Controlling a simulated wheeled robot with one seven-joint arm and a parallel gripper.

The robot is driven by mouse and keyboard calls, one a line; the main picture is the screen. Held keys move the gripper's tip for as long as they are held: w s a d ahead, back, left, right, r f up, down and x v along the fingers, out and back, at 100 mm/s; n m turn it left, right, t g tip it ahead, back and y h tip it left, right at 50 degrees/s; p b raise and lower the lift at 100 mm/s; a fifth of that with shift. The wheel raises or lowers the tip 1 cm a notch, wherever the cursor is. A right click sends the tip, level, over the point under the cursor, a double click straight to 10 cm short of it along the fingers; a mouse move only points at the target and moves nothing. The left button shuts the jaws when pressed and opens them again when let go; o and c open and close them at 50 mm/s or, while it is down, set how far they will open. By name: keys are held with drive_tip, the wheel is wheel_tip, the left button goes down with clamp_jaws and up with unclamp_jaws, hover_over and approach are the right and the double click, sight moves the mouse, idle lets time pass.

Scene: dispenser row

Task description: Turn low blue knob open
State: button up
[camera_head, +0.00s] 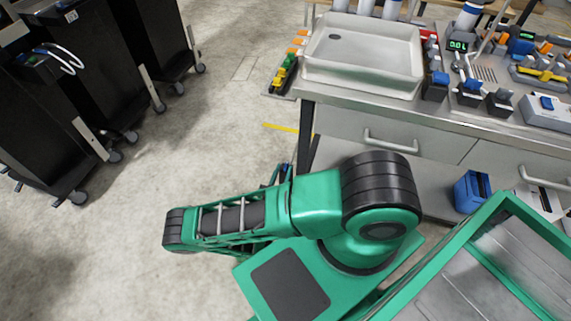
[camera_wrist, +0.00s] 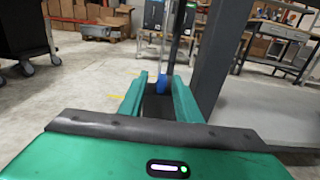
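In the wrist view, the two green fingers of my gripper (camera_wrist: 159,82) stand apart with a gap between them, and nothing is clearly held. A small blue piece (camera_wrist: 162,87) shows in line with the gap, beyond the fingers, below a thin upright post. I cannot tell for sure that it is the low blue knob. In the head view my green arm hides most of the gripper, low beside the workbench's front left leg. A blue bit (camera_head: 287,169) shows just behind the arm there. Which way any knob is turned cannot be made out.
A workbench (camera_head: 345,95) carries a pale sink tray (camera_head: 363,52) and several small blue-topped devices. A blue bin (camera_head: 471,191) stands on its lower shelf. Black wheeled cabinets (camera_head: 65,105) stand at left. The floor between is mostly clear. A dark post (camera_wrist: 215,55) rises right of the fingers.

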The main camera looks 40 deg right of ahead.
sight(284, 169)
drive_tip(key=shift+v, duration=1.7)
drive_tip(key=shift+w, duration=0.1)
